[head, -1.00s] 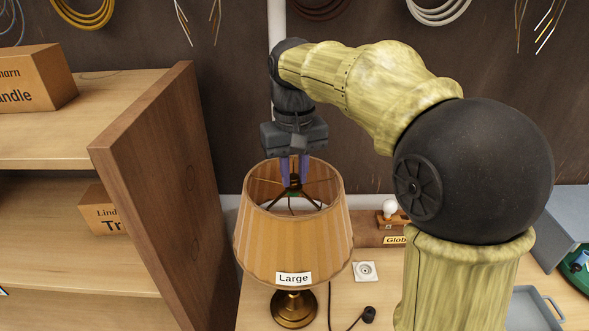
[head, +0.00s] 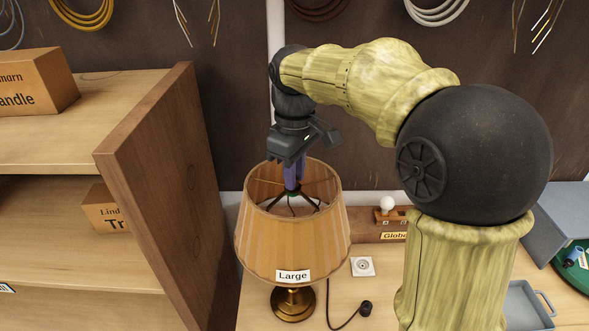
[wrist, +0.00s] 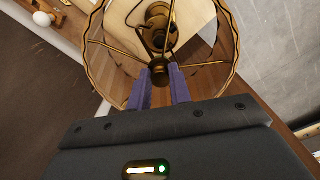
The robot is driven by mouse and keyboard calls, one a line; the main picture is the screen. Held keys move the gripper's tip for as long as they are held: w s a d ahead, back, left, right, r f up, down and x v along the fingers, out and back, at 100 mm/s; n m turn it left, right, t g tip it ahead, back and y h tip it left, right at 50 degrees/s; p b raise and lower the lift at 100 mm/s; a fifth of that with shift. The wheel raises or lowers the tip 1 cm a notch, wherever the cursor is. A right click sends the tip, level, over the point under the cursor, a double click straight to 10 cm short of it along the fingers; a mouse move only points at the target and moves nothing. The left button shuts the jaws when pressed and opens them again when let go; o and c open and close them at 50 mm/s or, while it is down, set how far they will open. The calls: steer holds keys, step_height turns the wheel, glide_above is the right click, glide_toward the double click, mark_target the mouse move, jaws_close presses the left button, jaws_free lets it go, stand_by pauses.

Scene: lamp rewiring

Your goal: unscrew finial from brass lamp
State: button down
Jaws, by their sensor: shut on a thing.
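The brass lamp (head: 293,303) stands upright on the bench with a pleated tan shade (head: 293,240) labelled "Large". My gripper (head: 293,188) points down into the shade's open top, its purple fingers at the hub of the shade's spokes. In the wrist view, the fingertips (wrist: 160,72) are close together at the small dark finial (wrist: 159,74) at the hub. The gripper is shut on the finial, which the fingers largely cover in the head view. The brass socket parts (wrist: 160,28) show beyond the hub inside the shade.
A wooden shelf unit with a tall side panel (head: 165,190) stands close on the left. A bulb on a wooden holder labelled "Globe" (head: 390,215) is behind right. A wall socket plate (head: 362,266) and a black plug (head: 365,308) lie right of the lamp. A grey tray (head: 525,305) is further right.

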steer(key=shift+w+n, duration=0.1)
steer(key=shift+n, duration=0.2)
steer(key=shift+s+r+n+p, duration=0.1)
steer(key=shift+s+n+p, duration=0.1)
steer(key=shift+n+p, duration=0.55)
steer(key=n+p, duration=0.1)
steer(key=n, duration=0.4)
steer(key=shift+w+p, duration=0.2)
steer(key=shift+p, duration=0.1)
steer(key=shift+n, duration=0.45)
